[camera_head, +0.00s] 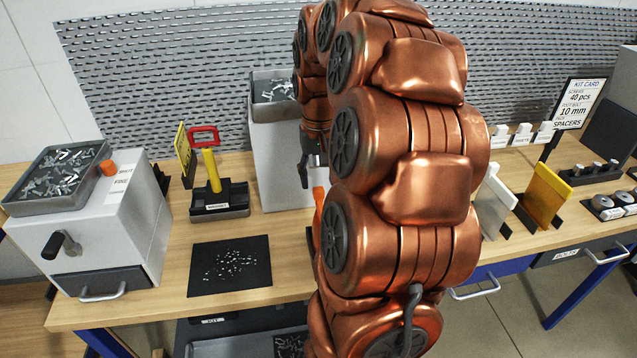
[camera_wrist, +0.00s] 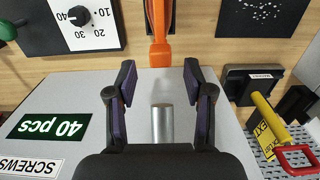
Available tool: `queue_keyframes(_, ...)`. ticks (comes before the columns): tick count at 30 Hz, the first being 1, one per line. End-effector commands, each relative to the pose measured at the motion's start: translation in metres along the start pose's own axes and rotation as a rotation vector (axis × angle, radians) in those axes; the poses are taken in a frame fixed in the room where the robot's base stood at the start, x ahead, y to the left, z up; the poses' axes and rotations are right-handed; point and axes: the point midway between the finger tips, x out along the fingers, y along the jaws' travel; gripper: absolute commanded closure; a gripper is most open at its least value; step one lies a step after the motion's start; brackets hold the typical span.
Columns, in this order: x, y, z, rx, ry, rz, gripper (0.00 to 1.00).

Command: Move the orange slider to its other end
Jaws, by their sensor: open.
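An orange knob (camera_head: 108,168) sits on the top edge of the grey box (camera_head: 125,225) at the left, beside labels that seem to read "SPLIT" and "FINE". A second orange piece (camera_head: 318,203) shows beside my arm, by the middle grey box (camera_head: 283,155). I cannot tell which is the slider. My gripper (camera_head: 312,165) is open and empty in front of the middle box; its fingers (camera_wrist: 160,85) flank a silver cylinder (camera_wrist: 162,124) without touching it.
A black mat (camera_head: 230,278) with small parts lies on the bench. A black stand (camera_head: 220,200) with a yellow post and red handle stands behind it. A dial panel (camera_wrist: 88,22) and a "40 pcs" display (camera_wrist: 54,127) are near my gripper. My arm hides the bench's middle.

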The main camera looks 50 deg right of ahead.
Motion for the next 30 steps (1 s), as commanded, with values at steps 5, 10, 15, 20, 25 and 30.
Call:
queue_keyframes(5,0.018,0.000,0.002,0.000,-0.006,0.000,0.48)
queue_keyframes(10,0.029,0.000,0.000,0.001,0.000,-0.001,0.48)
queue_keyframes(15,0.033,0.000,0.000,0.000,0.000,-0.001,0.48)
queue_keyframes(20,0.033,0.000,0.000,0.000,0.000,-0.001,0.48)
queue_keyframes(25,0.033,0.000,0.000,0.000,0.000,-0.001,0.60)
queue_keyframes(30,0.033,0.000,0.000,0.000,0.000,-0.001,0.78)
